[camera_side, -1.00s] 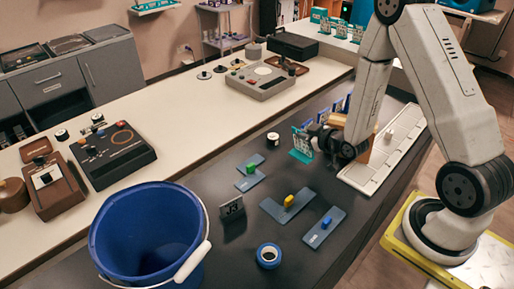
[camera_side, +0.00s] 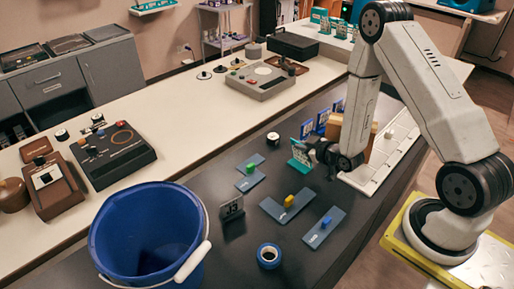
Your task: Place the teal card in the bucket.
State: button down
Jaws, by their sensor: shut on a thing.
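The teal card (camera_side: 299,154) has a pale printed face and stands roughly upright over the dark table. My gripper (camera_side: 313,154) is at the card's right edge, shut on it; the fingertips are small and partly hidden. I cannot tell whether the card's lower edge touches the table. The blue bucket (camera_side: 112,262) stands at the front left, open at the top, with a white-gripped handle at its right rim. The card is well to the right of and behind the bucket.
Blue cards (camera_side: 307,130) stand behind my gripper near a tan block (camera_side: 333,127). Between card and bucket are flat blue-grey plates with coloured pieces (camera_side: 288,203), a number sign (camera_side: 231,209) and a blue tape roll (camera_side: 268,256). A white tray (camera_side: 375,175) lies at right.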

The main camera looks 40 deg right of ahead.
dwell(0.3)
jog(key=c, duration=1.2)
grip_release()
jog(key=shift+f, duration=0.15)
jog(key=o, duration=0.4)
jog(key=shift+r, duration=0.2)
jog(key=shift+v, duration=3.75)
